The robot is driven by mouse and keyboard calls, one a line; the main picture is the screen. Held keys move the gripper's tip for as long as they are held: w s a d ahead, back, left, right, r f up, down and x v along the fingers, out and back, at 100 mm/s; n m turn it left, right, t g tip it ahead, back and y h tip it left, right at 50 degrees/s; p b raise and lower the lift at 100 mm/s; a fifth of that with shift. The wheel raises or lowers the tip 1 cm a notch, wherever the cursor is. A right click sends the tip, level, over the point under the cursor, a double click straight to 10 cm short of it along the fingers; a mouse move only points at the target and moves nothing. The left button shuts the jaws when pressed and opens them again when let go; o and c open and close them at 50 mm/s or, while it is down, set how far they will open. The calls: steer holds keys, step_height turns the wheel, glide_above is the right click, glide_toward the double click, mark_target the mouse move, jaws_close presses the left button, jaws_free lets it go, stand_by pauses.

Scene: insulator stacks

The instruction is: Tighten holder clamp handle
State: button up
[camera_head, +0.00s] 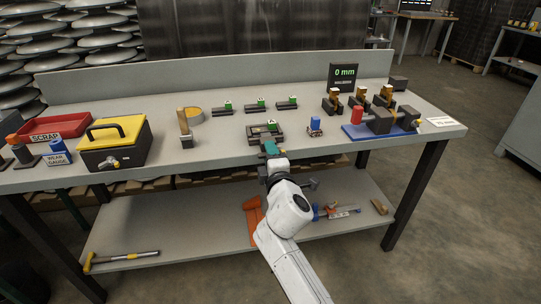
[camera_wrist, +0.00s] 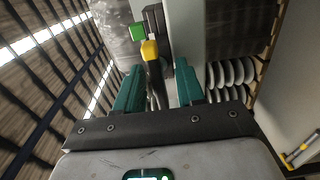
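A dark holder (camera_head: 260,135) with a small green block (camera_head: 271,124) on it stands near the middle of the bench's front edge. My gripper (camera_head: 270,148) is right at its near side, with teal fingers pointing at it. Whether either finger touches the handle cannot be told. In the head view my gripper hides the handle.
Several small dark holders with green blocks (camera_head: 262,103) lie behind. A small blue-topped item (camera_head: 315,123) and a blue-based vise (camera_head: 372,130) stand to the right. A yellow-lidded box (camera_head: 112,140) and a red scrap tray (camera_head: 60,128) are at left. A shelf (camera_head: 190,235) runs below.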

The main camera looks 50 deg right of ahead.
steer(key=v, duration=1)
steer(key=shift+s+a, duration=0.25)
steer(key=shift+s, duration=0.1)
